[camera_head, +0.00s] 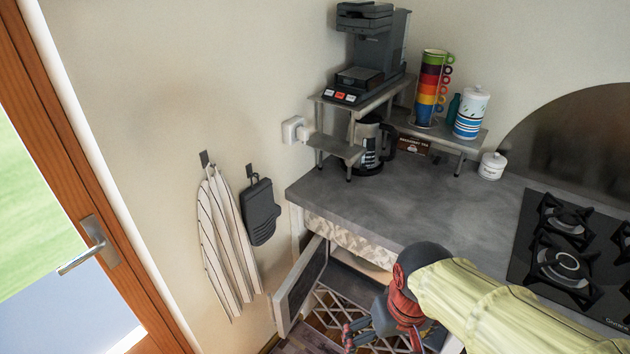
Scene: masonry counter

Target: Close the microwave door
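A door with a pale frame and a dark inner panel (298,284) stands open below the left end of the counter. It swings out toward the lower left. It is the only open appliance or cabinet door in view, and I cannot tell for certain that it is the microwave's. The opening beside it is partly hidden by my arm. My gripper (382,338), dark with red parts, is in front of this opening, to the right of the door and apart from it. Its fingers look spread, with nothing seen between them.
The grey counter (395,205) overhangs the opening. A coffee machine (370,55), stacked cups (432,88) and a gas hob (560,250) are above. A striped towel (225,240) and a dark mitt (261,212) hang on the wall left of the door.

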